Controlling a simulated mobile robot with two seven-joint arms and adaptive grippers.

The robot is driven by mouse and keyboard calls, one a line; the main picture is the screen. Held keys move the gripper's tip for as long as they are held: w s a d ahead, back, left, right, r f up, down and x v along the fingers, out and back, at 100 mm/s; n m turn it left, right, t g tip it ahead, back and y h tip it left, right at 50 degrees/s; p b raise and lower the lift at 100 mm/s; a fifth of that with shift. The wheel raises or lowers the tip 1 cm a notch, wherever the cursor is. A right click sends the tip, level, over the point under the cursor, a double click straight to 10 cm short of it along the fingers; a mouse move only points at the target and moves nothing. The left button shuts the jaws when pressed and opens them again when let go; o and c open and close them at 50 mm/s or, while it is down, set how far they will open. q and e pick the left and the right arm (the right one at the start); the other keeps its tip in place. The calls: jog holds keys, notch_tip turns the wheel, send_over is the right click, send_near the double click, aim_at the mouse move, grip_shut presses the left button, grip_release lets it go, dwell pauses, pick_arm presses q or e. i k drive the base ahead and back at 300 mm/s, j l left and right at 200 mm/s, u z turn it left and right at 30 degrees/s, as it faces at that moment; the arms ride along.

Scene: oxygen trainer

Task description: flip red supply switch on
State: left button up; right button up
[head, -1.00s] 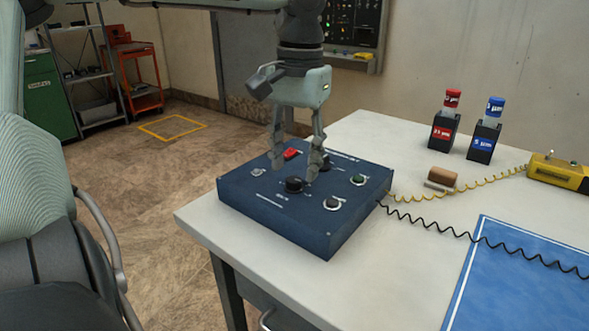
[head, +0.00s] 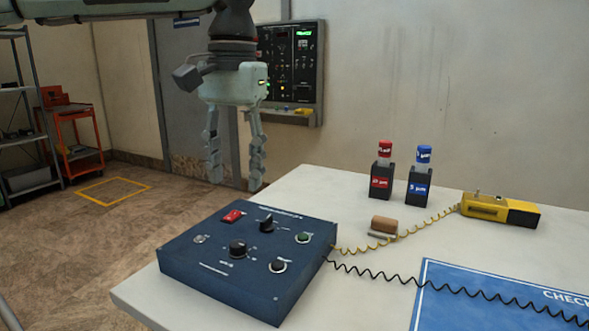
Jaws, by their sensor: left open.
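The red supply switch (head: 233,216) is a red rocker near the back left of the top face of a dark blue control box (head: 225,283). The box sits on the white table. My left gripper (head: 234,184) hangs above and behind the box with its fingers pointing down. It is open and empty, apart from the switch. Whether the rocker is tipped on or off is too small to tell. My right gripper is not in view.
The box also bears black knobs (head: 238,248) and round buttons. To its right are a wooden block (head: 384,224), red and blue vials in black holders (head: 418,186), a yellow device (head: 500,209) with coiled cords, and a blue mat (head: 480,305). A wall panel (head: 290,70) is behind.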

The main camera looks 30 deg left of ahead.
aim_at(233, 215)
jog(key=k+j, duration=0.75)
jog(key=j, duration=0.2)
